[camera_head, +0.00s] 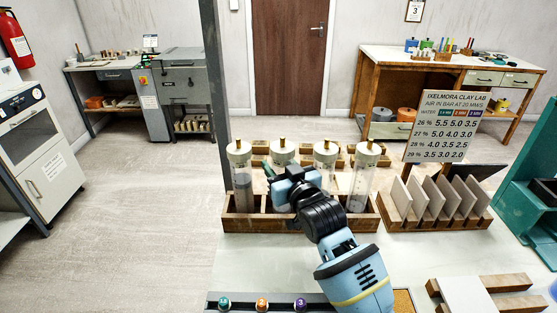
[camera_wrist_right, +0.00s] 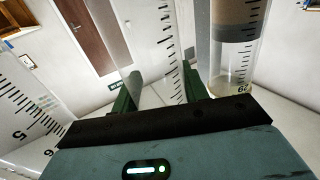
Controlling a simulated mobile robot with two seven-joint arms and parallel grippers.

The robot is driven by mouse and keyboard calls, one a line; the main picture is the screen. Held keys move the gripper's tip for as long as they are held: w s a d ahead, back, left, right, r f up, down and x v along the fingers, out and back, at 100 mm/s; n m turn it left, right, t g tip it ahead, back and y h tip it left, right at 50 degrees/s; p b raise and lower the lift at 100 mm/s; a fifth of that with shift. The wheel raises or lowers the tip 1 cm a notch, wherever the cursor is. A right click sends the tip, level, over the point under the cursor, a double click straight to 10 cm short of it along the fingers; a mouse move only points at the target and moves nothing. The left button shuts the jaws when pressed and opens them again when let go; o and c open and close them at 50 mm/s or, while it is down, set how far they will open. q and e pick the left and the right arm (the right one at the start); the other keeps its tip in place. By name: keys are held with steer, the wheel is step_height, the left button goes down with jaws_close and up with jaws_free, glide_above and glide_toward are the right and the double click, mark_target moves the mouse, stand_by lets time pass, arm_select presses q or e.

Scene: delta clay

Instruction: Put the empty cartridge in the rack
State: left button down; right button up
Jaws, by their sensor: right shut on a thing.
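My right gripper (camera_head: 277,175) is shut on a clear cartridge (camera_head: 283,152), second from the left, with a brass-tipped white cap. In the right wrist view this cartridge (camera_wrist_right: 150,45) looks clear and empty between the green fingers, with black scale marks. The wooden rack (camera_head: 245,224) stands on the table under the gripper. Other cartridges stand in it: one at the left end (camera_head: 241,170) and two to the right (camera_head: 325,160) (camera_head: 366,170), with grey material visible in them. The gripper hides the held cartridge's lower end, so I cannot tell whether it touches the rack. My left gripper is not in view.
A further wooden rack (camera_head: 344,160) lies behind. A rack of upright tiles (camera_head: 440,205) and a lab sign (camera_head: 440,125) stand at the right. Green, orange and purple buttons (camera_head: 262,304) line the table's front edge. Neighbouring cartridges stand close on both sides of the gripper.

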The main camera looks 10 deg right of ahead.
steer(key=shift+f, duration=0.15)
stand_by(0.6)
steer(key=o, duration=1.4)
steer(key=shift+s, duration=0.1)
steer(key=v, duration=0.7)
steer(key=shift+s, duration=0.3)
steer(key=shift+d, duration=0.1)
